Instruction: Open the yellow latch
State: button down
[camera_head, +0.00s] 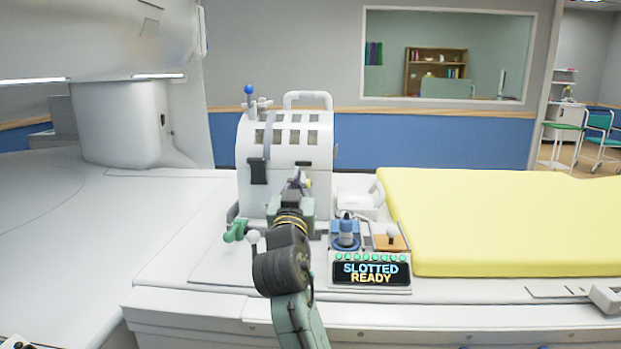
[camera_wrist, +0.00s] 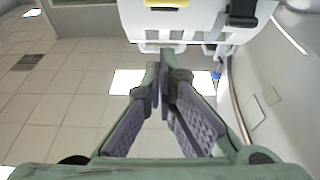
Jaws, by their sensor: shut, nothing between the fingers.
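The yellow latch (camera_wrist: 167,4) shows at the top edge of the wrist view, on the white coil housing (camera_wrist: 190,22), and is partly cut off by the frame. In the head view only a small yellow patch (camera_head: 309,182) shows on the housing front, just right of my gripper (camera_head: 297,183), which hides the rest. In the wrist view my gripper (camera_wrist: 160,72) has its fingertips together with nothing between them. The tips lie below the yellow latch in that picture and look apart from it. A black latch (camera_head: 258,171) is on the housing's left side.
A yellow pad (camera_head: 490,215) covers the bed to the right. A panel reading "SLOTTED READY" (camera_head: 371,273) and a blue knob (camera_head: 346,232) stand right of my arm. A green handle (camera_head: 236,231) and a white ball lever (camera_head: 253,237) stand left. The bed at left is bare.

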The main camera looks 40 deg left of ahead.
jog(key=p+x, duration=0.3)
jog(key=x, duration=0.6)
jog(key=shift+w+a+r, duration=0.1)
jog(key=shift+a+r, duration=0.1)
jog(key=shift+r, duration=0.05)
jog(key=f, duration=0.1)
jog(key=s+f, duration=0.1)
jog(key=d+f+p, duration=0.1)
jog(key=shift+s+f, duration=0.3)
jog(key=shift+f, duration=0.1)
